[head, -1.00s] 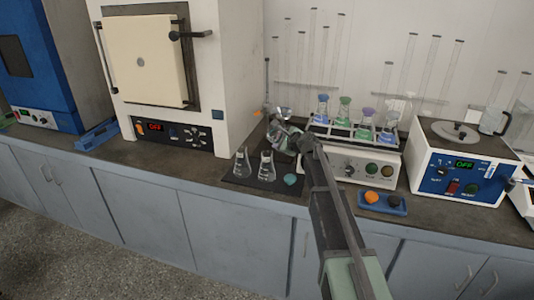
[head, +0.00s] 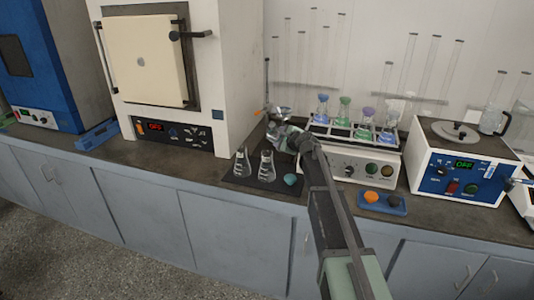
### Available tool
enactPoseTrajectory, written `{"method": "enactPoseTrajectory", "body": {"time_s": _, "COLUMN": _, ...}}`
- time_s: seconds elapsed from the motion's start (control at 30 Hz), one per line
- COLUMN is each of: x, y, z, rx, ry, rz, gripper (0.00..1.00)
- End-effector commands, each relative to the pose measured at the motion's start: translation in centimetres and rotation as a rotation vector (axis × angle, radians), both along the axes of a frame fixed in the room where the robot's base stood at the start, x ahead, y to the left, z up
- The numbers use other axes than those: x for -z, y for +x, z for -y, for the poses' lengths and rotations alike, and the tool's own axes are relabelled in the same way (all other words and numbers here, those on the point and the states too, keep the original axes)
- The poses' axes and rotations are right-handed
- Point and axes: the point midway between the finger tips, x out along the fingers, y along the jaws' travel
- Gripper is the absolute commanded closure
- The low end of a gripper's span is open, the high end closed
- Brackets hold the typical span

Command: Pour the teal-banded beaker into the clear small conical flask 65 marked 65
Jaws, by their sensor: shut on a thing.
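My gripper (head: 282,132) is shut on a clear glass vessel (head: 275,115), which looks like the beaker, above the back of the dark mat. The vessel is small and partly hidden by my gripper; its band and contents cannot be made out. Two clear conical flasks stand upright on the mat, a left one (head: 242,164) and a right one (head: 266,167), both in front and to the left of my gripper. Their markings are too small to read, so I cannot tell which is 65. The held vessel is apart from both flasks.
A teal object (head: 290,180) lies on the dark mat (head: 236,180). Behind right, a rack (head: 352,132) holds several coloured flasks. A blue tray (head: 396,210) with an orange and a dark item lies at the front right. The white furnace (head: 243,80) stands close at the left.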

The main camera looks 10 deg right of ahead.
Motion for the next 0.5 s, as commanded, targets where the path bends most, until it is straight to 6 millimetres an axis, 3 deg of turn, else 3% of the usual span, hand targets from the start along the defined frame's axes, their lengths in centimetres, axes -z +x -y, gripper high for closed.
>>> {"method": "enactPoseTrajectory", "body": {"time_s": 0.5, "x": 0.04, "y": -0.01, "z": -0.01, "rx": 0.0, "ry": -0.044, "rz": 0.028, "gripper": 0.75}}
